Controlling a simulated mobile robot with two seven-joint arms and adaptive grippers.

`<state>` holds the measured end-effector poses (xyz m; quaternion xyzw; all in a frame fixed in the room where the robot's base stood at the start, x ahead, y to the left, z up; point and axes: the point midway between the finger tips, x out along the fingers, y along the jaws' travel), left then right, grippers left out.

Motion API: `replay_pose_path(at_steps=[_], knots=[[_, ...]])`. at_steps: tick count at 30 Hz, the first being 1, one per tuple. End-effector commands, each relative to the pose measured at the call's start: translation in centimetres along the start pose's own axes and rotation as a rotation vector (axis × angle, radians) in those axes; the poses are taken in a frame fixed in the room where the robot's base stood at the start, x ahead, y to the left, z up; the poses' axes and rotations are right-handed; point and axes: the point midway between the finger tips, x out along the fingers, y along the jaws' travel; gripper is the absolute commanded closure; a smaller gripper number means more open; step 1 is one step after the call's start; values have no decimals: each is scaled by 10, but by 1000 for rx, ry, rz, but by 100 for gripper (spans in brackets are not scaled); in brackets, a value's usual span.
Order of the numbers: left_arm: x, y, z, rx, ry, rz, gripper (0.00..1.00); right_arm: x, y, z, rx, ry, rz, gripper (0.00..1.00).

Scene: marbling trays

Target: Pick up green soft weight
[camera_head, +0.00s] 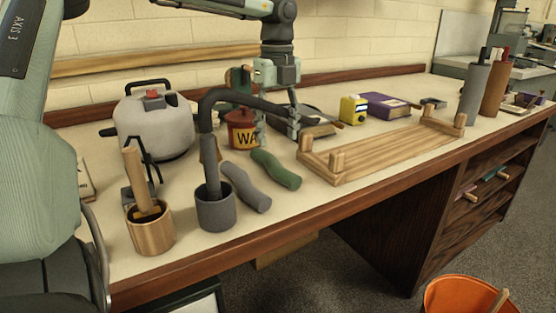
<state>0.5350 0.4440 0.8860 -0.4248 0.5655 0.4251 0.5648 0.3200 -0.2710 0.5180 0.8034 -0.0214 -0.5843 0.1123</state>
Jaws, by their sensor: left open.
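The green soft weight (276,170) is a rounded, slightly bent dark green roll. It lies on the workbench just right of a similar grey soft weight (246,187). My left gripper (277,134) points down above and behind the green weight, with its fingers apart. Nothing shows between the fingers that I can make out as held. The gripper is apart from the green weight in the picture. A dark bent tube partly covers the gripper. My right gripper is not in view.
A grey cup (216,212) holds the dark bent tube (208,130), left of the weights. A wooden cup (151,232), a pressure pot (155,125) and a red tin (240,130) stand nearby. A wooden frame (385,153) lies right. The bench front is clear.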

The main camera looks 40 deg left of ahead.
Motion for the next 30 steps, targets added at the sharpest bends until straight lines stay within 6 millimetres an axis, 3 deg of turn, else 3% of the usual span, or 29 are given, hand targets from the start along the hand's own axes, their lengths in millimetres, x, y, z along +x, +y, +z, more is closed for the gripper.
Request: replay_pose_path(at_steps=[11,15,25,30], knots=[[48,7,2,0,5,4,45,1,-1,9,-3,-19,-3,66],[67,7,2,0,3,2,45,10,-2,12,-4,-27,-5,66],[74,7,3,0,0,0,45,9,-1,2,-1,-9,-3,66],[74,7,3,0,0,0,66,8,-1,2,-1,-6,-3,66]])
